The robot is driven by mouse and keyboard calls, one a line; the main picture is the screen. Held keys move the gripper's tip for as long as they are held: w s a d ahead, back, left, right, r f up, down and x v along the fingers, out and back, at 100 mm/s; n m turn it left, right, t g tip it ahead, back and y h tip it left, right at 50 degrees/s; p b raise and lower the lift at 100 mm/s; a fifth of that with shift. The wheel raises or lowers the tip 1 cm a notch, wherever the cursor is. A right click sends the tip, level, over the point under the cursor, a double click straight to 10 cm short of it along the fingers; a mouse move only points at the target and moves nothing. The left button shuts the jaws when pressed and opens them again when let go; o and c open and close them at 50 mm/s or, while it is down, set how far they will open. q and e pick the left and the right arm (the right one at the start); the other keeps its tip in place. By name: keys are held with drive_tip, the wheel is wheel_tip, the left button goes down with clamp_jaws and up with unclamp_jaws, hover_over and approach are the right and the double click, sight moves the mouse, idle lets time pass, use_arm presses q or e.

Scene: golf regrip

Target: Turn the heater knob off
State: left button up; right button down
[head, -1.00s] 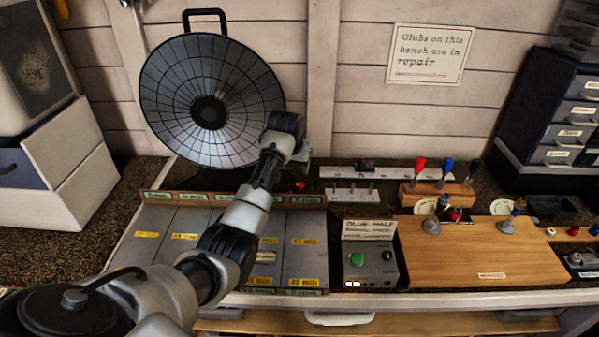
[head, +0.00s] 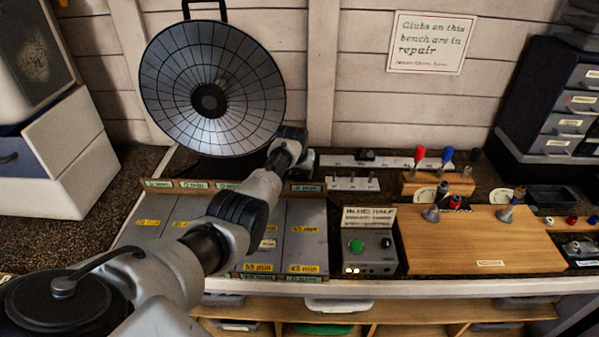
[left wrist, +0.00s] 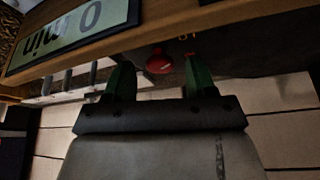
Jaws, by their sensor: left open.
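A round dish heater (head: 235,65) with a dark wire grid stands at the back left of the bench in the head view. A red knob (left wrist: 159,61) shows in the left wrist view between the two green fingertips of my left gripper (left wrist: 157,74). The gripper is open with a finger on each side of the knob. Whether either finger touches it I cannot tell. In the head view my left arm reaches in front of the heater's lower right side, and its wrist hides the fingers and the knob. My right gripper is not seen.
A wooden ledge with a "0 min" label (left wrist: 75,38) runs close by in the left wrist view. Grey panels (head: 305,240) lie under my arm. A control box (head: 372,262) with a green button and a wooden board (head: 480,245) stand to the right.

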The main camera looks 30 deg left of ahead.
use_arm(q)
drive_tip(key=shift+f, duration=0.15)
drive_tip(key=c, duration=0.9)
